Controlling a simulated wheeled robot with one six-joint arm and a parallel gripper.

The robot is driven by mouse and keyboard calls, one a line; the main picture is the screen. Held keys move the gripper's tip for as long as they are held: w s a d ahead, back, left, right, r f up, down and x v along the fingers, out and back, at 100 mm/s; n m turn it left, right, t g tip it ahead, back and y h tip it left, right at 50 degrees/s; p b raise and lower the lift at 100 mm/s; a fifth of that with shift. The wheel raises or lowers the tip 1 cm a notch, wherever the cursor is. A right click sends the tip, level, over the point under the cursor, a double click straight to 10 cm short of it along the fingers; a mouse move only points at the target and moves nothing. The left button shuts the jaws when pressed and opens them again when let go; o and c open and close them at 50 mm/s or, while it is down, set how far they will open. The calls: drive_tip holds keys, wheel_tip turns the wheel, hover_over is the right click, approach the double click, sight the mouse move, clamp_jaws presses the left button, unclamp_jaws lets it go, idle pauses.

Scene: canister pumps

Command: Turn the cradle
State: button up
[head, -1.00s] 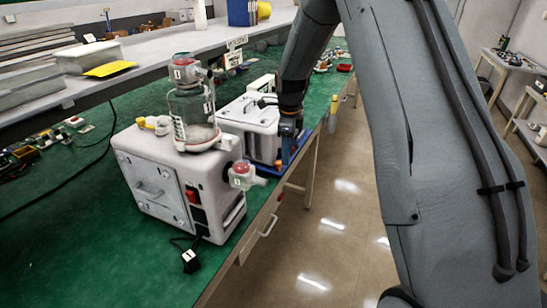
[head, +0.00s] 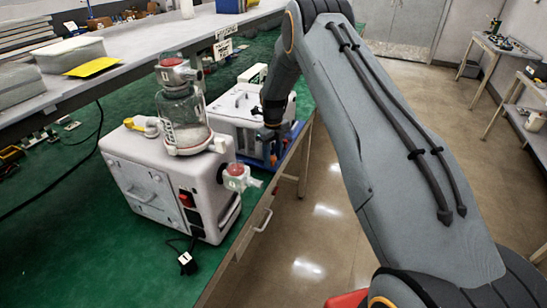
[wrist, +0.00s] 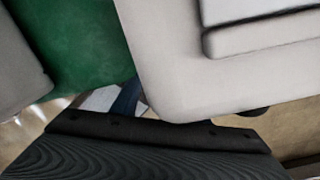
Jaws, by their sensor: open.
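A blue cradle (head: 291,143) lies on the green bench near its front edge, around the foot of the farther white pump box (head: 232,112). My gripper (head: 272,122) is down at the right side of that box, above the cradle's near part. My arm hides some of both. In the wrist view, a dark ridged part of my gripper (wrist: 150,150) fills the bottom, close to a pale box corner (wrist: 185,95). A small strip of blue (wrist: 127,100) shows beyond it. The jaws are open; I cannot see whether they touch the cradle.
A nearer white pump (head: 165,185) with a glass canister (head: 183,115) on top and a red-tipped side fitting (head: 237,175) stands on the green bench (head: 60,245). A black plug (head: 186,262) lies before it. A grey shelf runs behind. Open floor lies to the right.

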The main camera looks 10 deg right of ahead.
drive_tip(key=shift+f, duration=0.55)
clamp_jaws()
drive_tip(key=shift+d, duration=0.2)
